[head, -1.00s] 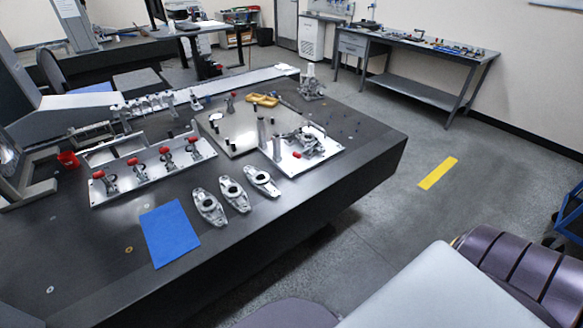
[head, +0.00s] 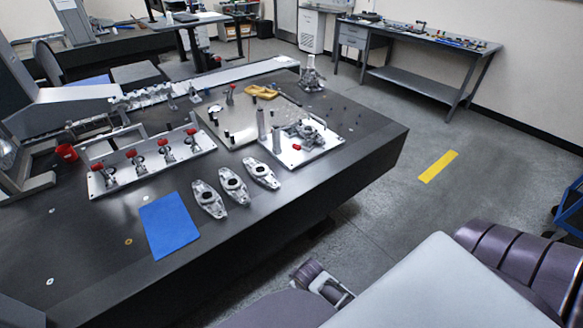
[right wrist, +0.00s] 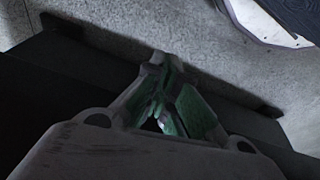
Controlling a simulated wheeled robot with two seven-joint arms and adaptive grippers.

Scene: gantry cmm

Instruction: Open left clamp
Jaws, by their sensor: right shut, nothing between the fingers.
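A light fixture plate (head: 107,184) on the dark table holds a row of toggle clamps with red handles; its leftmost clamp (head: 108,175) stands at the plate's left end. A second plate (head: 325,147) to the right carries a metal part and a small red tip (head: 296,147) at its left front. I cannot tell which clamp the task means, or whether each is open. My right gripper shows in the right wrist view (right wrist: 160,62), shut and empty, with green inner pads, near a dark edge above the grey floor. My left gripper is not in view.
Several metal parts (head: 234,184) lie in front of the plates, beside a blue mat (head: 169,225). A red cup (head: 66,153) stands at the left. The table's front edge (head: 250,237) is clear. A workbench (head: 420,40) stands at the back.

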